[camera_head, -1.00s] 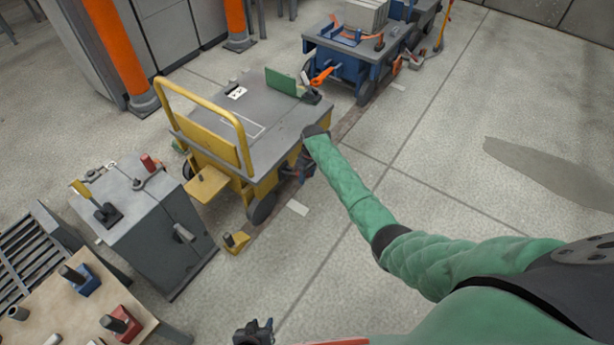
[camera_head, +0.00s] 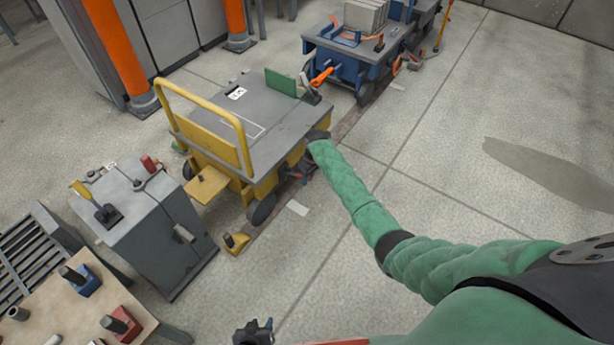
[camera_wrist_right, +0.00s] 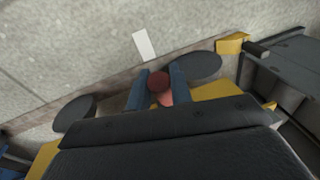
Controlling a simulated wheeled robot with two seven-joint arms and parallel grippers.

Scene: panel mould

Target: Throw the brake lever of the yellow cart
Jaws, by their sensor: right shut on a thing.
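The yellow cart (camera_head: 262,125) stands in the middle of the head view, with a grey deck and a yellow push handle. My right gripper (camera_head: 297,172) is low at the cart's right side, partly hidden by my own arm. In the right wrist view its two blue-grey fingers (camera_wrist_right: 160,90) are shut on a red knob (camera_wrist_right: 159,81), which I take for the brake lever's end. The rest of the lever is mostly hidden. A wheel of the cart (camera_wrist_right: 199,67) shows beside the fingers. My left gripper (camera_head: 254,333) is at the bottom edge, away from the cart; its jaws are unclear.
A grey cabinet (camera_head: 150,235) with a yellow-handled lever stands left of the cart. A small yellow block (camera_head: 236,243) lies on the floor by it. A blue cart (camera_head: 358,60) stands behind. A workbench (camera_head: 45,315) fills the lower left. The floor to the right is clear.

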